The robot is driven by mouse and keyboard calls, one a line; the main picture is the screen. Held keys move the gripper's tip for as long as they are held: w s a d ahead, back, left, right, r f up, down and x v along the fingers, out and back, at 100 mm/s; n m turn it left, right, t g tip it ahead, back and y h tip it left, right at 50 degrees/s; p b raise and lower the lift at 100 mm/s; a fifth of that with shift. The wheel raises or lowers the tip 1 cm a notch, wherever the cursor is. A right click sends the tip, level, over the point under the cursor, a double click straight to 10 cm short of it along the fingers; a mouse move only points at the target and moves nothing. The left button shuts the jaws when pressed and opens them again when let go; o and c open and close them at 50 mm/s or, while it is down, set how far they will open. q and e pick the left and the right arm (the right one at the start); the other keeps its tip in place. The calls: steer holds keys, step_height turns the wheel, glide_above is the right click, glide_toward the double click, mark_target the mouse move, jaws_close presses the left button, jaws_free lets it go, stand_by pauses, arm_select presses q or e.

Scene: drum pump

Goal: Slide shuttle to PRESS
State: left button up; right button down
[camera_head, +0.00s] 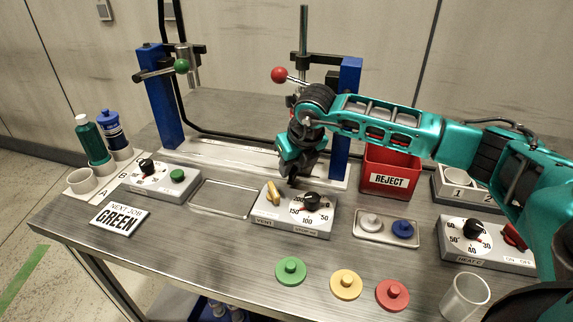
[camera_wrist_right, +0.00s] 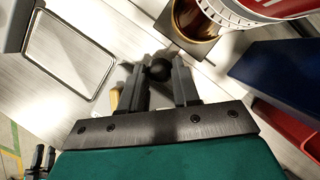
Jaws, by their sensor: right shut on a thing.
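My right gripper (camera_head: 297,172) reaches down between the right blue post and the front control box. In the right wrist view its two fingers (camera_wrist_right: 165,80) are shut on a round black knob (camera_wrist_right: 158,68). The knob is hidden behind the gripper in the head view. A pale rail plate (camera_head: 225,153) runs between the two blue posts (camera_head: 162,108). I cannot make out the shuttle's outline or any PRESS label.
A control box with a dial and yellow lever (camera_head: 293,210) stands just in front of my gripper. A red REJECT bin (camera_head: 388,180) is to the right. An empty shallow tray (camera_head: 222,199) lies left. Green, yellow and red discs (camera_head: 346,284) lie along the front.

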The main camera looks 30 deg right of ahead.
steer(key=shift+s+d, duration=0.2)
steer(key=shift+d, duration=0.05)
steer(key=c, duration=1.3)
jaws_free()
steer(key=shift+f, duration=0.1)
steer(key=o, duration=0.5)
steer(key=shift+s+d, duration=0.1)
steer(key=shift+s, duration=0.05)
